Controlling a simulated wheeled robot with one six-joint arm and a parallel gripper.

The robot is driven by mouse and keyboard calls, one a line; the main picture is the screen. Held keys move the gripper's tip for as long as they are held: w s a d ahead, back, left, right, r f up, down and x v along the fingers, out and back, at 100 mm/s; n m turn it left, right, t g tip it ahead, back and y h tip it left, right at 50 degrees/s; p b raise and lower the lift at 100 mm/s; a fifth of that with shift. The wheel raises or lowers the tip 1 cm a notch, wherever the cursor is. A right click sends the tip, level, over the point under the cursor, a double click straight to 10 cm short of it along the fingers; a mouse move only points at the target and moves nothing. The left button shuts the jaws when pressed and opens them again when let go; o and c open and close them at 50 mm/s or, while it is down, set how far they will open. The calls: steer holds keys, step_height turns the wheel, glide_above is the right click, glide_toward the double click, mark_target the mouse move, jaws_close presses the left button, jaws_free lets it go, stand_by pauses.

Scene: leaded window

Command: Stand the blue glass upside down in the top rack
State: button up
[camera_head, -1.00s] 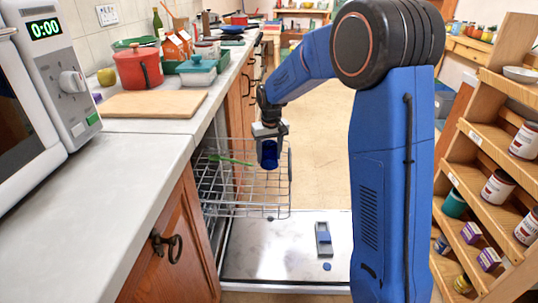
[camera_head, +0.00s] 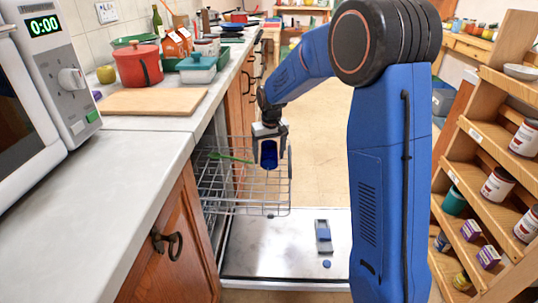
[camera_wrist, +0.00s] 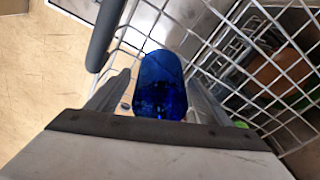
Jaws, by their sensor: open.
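The blue glass (camera_head: 269,155) is at the right part of the wire top rack (camera_head: 235,209), which is pulled out over the lowered dishwasher door. In the wrist view the blue glass (camera_wrist: 162,85) lies between the two fingers of my gripper (camera_wrist: 158,95), with a gap showing on its left side. My gripper (camera_head: 268,140) points down around the glass and is open. The wrist view shows the rack's wires (camera_wrist: 215,62) around the glass. Whether the glass rests on the rack floor is hard to tell.
A green utensil (camera_head: 230,157) lies in the rack's left part. The open door (camera_head: 270,250) below carries a small grey and blue item (camera_head: 323,237). The counter (camera_head: 90,190) borders the left, and a shelf of jars (camera_head: 480,150) stands right. Floor is free behind the rack.

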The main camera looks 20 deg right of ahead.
steer(key=shift+r, duration=0.1)
step_height(320, 180, up, 16)
steer(key=s, duration=0.2)
steer(key=s+d+r, duration=0.3)
steer(key=s+r, duration=0.1)
steer(key=s, duration=0.6)
steer(key=s+d+f+t, duration=0.1)
steer(key=s+f, duration=0.1)
steer(key=s, duration=0.8)
steer(key=s+d+f+t, duration=0.1)
steer(key=s+f, duration=0.2)
steer(key=s, duration=0.8)
steer(key=s+d+f+m+t, duration=0.1)
steer(key=s+d+f, duration=0.1)
steer(key=s, duration=0.8)
steer(key=shift+s+f, duration=0.35)
steer(key=shift+f, duration=0.05)
steer(key=shift+c, duration=0.5)
